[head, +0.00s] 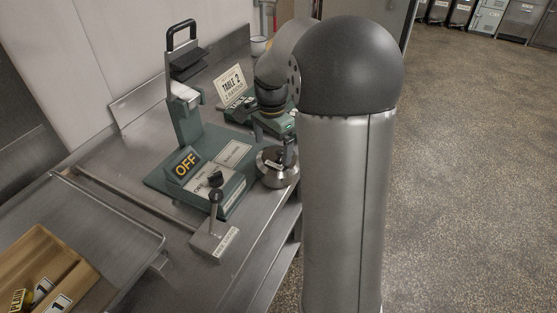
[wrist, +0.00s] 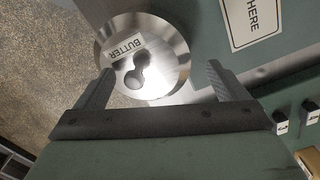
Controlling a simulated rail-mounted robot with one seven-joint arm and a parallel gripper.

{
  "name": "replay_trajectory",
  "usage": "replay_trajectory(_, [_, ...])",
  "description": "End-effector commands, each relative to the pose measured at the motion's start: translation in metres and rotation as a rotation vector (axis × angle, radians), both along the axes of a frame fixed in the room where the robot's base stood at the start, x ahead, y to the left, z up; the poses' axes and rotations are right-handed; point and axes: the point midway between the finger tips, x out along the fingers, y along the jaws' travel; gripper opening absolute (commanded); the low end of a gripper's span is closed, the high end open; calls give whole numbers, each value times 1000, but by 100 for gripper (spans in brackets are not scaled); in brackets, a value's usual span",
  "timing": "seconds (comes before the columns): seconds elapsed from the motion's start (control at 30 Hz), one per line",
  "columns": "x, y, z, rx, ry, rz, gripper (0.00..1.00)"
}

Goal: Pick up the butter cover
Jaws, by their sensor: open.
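The butter cover is a round, shiny metal lid with a dark knob and a "BUTTER" label. In the wrist view the butter cover (wrist: 168,40) lies just beyond the fingertips, roughly between them, with its knob (wrist: 136,77) close to the gap. In the head view the cover (head: 277,177) sits at the table's right edge, beside the green machine. My gripper (wrist: 157,72) is open and empty, its two dark fingers spread to either side of the knob. In the head view my gripper is partly hidden by my own arm above the cover.
A green machine with an "OFF" sign (head: 184,163) and a tall handle stands left of the cover. A grey lever block (head: 215,240) is in front. A "TABLE 2" card (head: 231,86) stands behind. A wooden box (head: 62,258) is at lower left. Open floor lies right.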

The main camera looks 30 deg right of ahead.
Motion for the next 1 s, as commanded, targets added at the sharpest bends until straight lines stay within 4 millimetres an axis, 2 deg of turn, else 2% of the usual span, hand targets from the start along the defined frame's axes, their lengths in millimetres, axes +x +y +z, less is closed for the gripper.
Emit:
replay_trajectory(0.27, [0,0,-4,-1,-1,0,93])
replay_trajectory(0.43, [0,0,-4,-1,-1,0,48])
replay_trajectory(0.47, [0,0,-4,-1,-1,0,44])
replay_trajectory(0.8, [0,0,-3,-1,-1,0,44])
replay_trajectory(1.0, [1,0,13,-2,-4,0,44])
